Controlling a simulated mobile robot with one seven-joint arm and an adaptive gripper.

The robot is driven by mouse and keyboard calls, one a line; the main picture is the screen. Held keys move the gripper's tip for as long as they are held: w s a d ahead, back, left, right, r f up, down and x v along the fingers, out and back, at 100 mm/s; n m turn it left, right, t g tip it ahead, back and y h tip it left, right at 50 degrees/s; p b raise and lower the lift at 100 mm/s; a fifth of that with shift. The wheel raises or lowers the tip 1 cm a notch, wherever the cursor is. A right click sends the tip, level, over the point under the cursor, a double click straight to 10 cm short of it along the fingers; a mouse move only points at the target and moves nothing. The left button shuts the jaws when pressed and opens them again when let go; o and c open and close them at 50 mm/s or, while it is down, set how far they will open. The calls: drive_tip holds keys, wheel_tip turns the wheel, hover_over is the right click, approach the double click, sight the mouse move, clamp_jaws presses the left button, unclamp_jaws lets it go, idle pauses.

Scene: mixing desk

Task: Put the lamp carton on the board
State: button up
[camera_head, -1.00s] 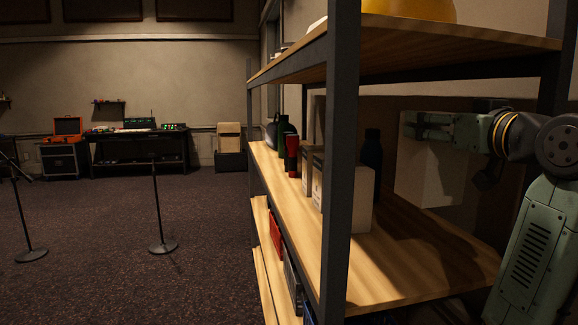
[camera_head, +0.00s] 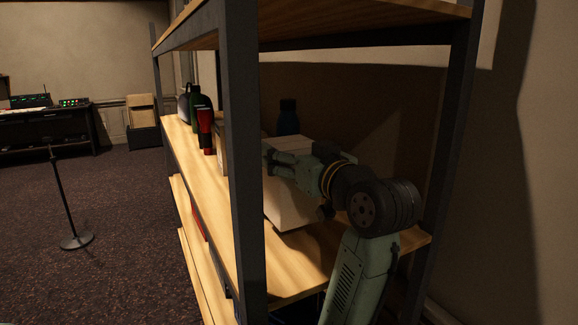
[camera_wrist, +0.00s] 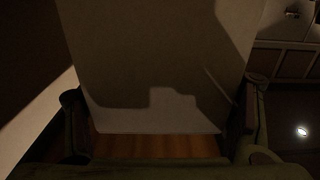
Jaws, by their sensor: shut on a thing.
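A pale carton (camera_head: 293,208), which I take as the lamp carton, is in my gripper (camera_head: 274,160) over the wooden middle board (camera_head: 318,262) of the rack. The carton is upright and low over the board; I cannot tell whether its base touches it. In the wrist view the carton (camera_wrist: 155,65) fills the space between the two fingers of my gripper, with brown wood below its lower edge. The rack's front post hides part of the carton's left side and the things behind it.
The dark front post (camera_head: 240,160) stands close left of my gripper. On the same board are a dark blue bottle (camera_head: 288,118) behind the carton, a red item (camera_head: 205,130) and a green bottle (camera_head: 196,104) at the far end. An upper board (camera_head: 330,25) hangs above.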

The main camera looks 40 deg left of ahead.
drive_tip(key=shift+f, duration=1.8)
drive_tip(key=o, duration=1.6)
drive_tip(key=b+v, duration=0.2)
drive_tip(key=v, duration=1)
drive_tip(key=shift+b, duration=0.35)
